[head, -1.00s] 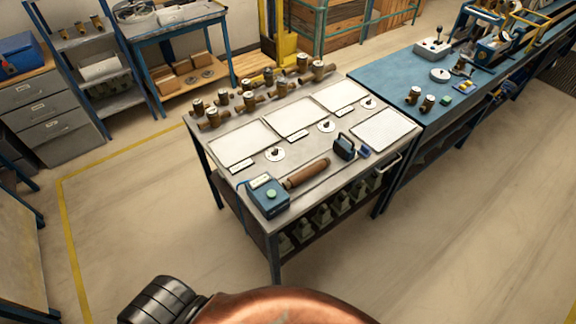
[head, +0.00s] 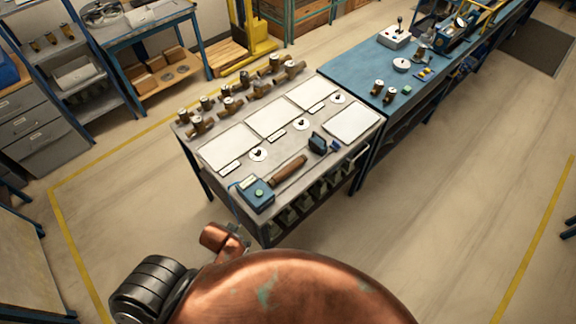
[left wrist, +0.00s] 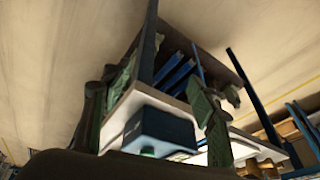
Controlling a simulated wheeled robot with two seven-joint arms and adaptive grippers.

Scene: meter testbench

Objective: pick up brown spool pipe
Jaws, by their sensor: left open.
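A brown spool pipe (head: 287,170), a cylinder with narrower ends, lies on the grey table in the head view, just right of a blue box (head: 256,194) with a green button. I cannot make the pipe out in the left wrist view. My left arm shows low in the head view, in front of the table's near left corner, apart from the pipe. In the left wrist view my left gripper (left wrist: 164,88) is open, its green fingers apart with the blue box (left wrist: 160,132) seen behind them. Nothing shows between the fingers. My right gripper is not in view.
The grey table (head: 222,182) also holds several brass meters (head: 230,104) at its back, white panels (head: 270,119), round discs and a dark handled device (head: 322,143). A blue bench (head: 362,76) adjoins at the right. Open floor lies in front.

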